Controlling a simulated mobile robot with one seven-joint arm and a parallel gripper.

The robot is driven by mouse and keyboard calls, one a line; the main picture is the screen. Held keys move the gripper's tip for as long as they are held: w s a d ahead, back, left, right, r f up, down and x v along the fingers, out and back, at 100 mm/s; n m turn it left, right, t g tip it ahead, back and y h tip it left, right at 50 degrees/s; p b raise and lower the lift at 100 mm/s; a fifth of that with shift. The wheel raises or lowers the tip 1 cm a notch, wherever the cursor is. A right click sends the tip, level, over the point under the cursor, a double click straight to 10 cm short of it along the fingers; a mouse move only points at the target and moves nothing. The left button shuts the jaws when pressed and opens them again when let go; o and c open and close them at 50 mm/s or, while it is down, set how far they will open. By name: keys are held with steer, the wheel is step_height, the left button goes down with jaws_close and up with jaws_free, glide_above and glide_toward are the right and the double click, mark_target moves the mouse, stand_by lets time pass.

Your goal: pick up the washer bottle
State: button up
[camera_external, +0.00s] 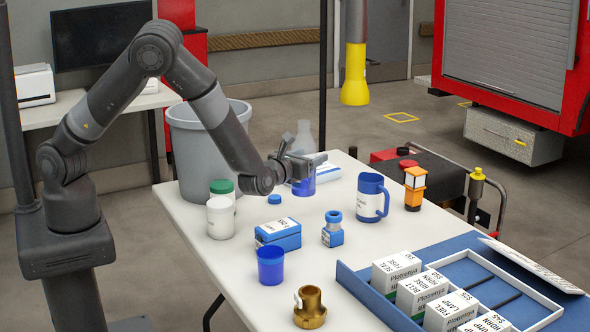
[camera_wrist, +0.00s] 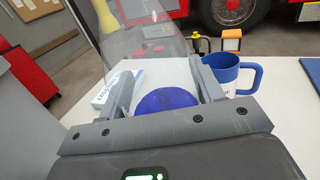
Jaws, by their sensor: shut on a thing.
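The washer bottle (camera_external: 304,138) is clear, with blue liquid low inside it, and stands upright near the far edge of the white table. In the wrist view the washer bottle (camera_wrist: 167,101) is between my two fingers, its clear body rising above them. My gripper (camera_external: 300,167) is shut on it, with one finger on each side; the fingertips also show in the wrist view (camera_wrist: 160,84). My gripper partly hides the bottle in the external view. I cannot tell whether its base touches the table.
A blue-and-white mug (camera_external: 371,199) and an orange lantern (camera_external: 415,187) stand to the right. A white-and-blue box (camera_external: 320,165) lies close behind the bottle. A grey bin (camera_external: 189,125), a green-lidded jar (camera_external: 222,188) and a blue box (camera_external: 278,234) are nearby. A yellow-ended hose (camera_external: 355,88) hangs beyond the table.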

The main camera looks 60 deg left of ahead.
steer(key=shift+s+d+r, duration=0.2)
steer(key=shift+d+r, duration=0.05)
stand_by(1.8)
